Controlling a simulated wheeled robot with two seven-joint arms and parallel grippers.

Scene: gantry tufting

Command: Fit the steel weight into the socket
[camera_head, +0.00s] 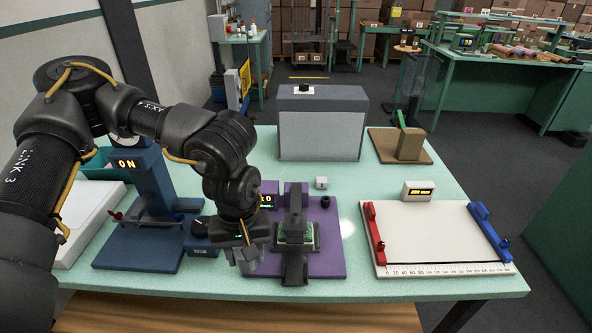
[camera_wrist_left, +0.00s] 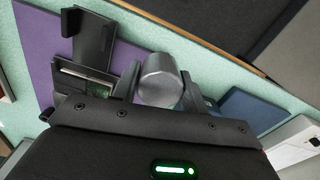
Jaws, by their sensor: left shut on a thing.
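My left gripper (camera_head: 246,262) is shut on the steel weight, a grey cylinder (camera_wrist_left: 160,80) seen between its fingers in the left wrist view. In the head view the gripper hangs at the front left of the purple base (camera_head: 333,262), near the table's front edge. There the weight is hard to tell from the fingers. The purple base carries a dark upright fixture (camera_head: 295,262) with a green piece in it, and a small black ring-like part (camera_head: 326,202) at its back right. I cannot tell which part is the socket. My right gripper is not in view.
A blue press-like stand (camera_head: 140,240) with a lit display stands left of my gripper. A white board (camera_head: 440,240) with red and blue rails lies at the right. A grey box (camera_head: 320,130) stands at the back.

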